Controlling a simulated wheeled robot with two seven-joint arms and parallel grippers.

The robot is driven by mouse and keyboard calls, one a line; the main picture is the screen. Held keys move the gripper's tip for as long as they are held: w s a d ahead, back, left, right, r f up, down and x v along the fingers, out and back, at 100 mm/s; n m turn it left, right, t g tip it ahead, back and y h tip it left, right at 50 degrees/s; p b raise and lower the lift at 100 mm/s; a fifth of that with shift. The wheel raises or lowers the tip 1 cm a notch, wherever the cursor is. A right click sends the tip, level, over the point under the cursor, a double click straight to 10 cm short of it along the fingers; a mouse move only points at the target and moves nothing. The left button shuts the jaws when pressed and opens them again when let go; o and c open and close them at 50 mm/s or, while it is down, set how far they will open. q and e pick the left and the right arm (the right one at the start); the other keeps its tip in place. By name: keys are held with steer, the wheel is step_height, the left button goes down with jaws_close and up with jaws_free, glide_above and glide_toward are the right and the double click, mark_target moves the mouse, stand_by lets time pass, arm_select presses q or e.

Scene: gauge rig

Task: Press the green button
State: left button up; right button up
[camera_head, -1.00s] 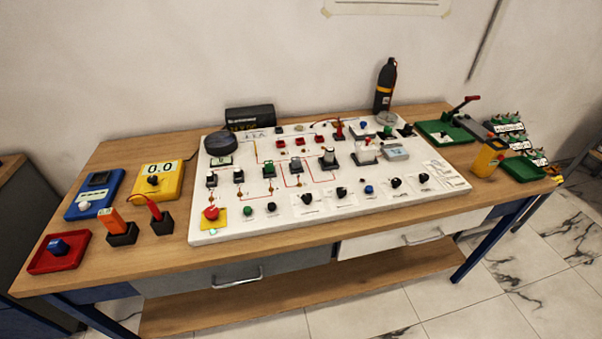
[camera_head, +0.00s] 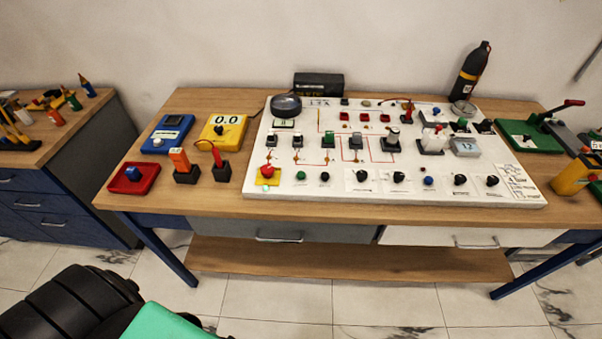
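A small round green button (camera_head: 299,175) sits in the front row of the white panel (camera_head: 258,202), near its left end. It is right of the red mushroom button (camera_head: 267,171) on its yellow plate and left of a small black button (camera_head: 324,176). The green button is unobstructed, and nothing touches it. A green-topped switch (camera_head: 328,139) stands farther back on the panel.
The panel lies on a wooden table (camera_head: 210,200). Left of it are a red box (camera_head: 146,185), a blue meter (camera_head: 150,145) and a yellow meter (camera_head: 232,134). A black bottle (camera_head: 470,75) stands behind. Another bench (camera_head: 35,155) with tools stands at the left.

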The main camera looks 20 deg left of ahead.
arm_select(q)
jaws_close()
steer(key=shift+a, duration=0.15)
stand_by(1.4)
